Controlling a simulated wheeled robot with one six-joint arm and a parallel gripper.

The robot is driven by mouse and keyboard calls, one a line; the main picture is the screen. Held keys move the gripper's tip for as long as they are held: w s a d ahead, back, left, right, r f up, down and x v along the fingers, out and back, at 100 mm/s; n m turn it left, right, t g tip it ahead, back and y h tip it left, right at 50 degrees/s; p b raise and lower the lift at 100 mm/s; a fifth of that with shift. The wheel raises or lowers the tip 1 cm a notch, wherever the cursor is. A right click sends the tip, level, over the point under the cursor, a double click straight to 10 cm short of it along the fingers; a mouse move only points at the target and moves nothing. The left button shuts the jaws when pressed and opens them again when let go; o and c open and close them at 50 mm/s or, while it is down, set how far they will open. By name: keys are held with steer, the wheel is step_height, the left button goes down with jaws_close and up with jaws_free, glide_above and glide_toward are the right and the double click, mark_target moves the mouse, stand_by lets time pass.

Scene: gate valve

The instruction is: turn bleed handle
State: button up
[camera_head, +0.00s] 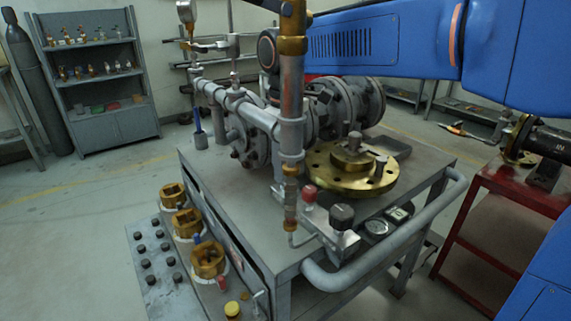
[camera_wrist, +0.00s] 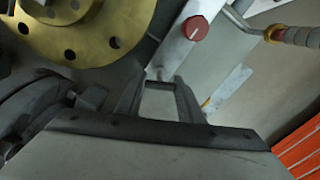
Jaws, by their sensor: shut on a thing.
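My gripper (camera_wrist: 160,98) shows at the bottom middle of the wrist view, with its two dark fingers on either side of a pale grey piece (camera_wrist: 160,101). It is shut on this piece; I cannot tell from its shape whether it is the bleed handle. A round red knob (camera_wrist: 195,28) sits on a pale metal block just beyond the fingertips, apart from them. The red knob also shows in the head view (camera_head: 309,193), beside a black knob (camera_head: 342,216). My gripper is not visible in the head view, where the upright pipe and valve body block part of the scene.
A vertical pipe (camera_head: 291,110) and grey valve body (camera_head: 340,105) stand on the cart (camera_head: 220,180). A brass flange (camera_head: 325,182) lies close by and fills the wrist view's upper left (camera_wrist: 95,35). A red stand (camera_head: 490,205) is at right. The floor at left is open.

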steer(key=shift+m, duration=2.5)
steer(key=o, duration=1.1)
steer(key=shift+c, duration=0.2)
steer(key=shift+r, duration=0.1)
step_height(320, 180, up, 17)
steer(key=shift+r, duration=0.15)
steer(key=shift+d, duration=0.1)
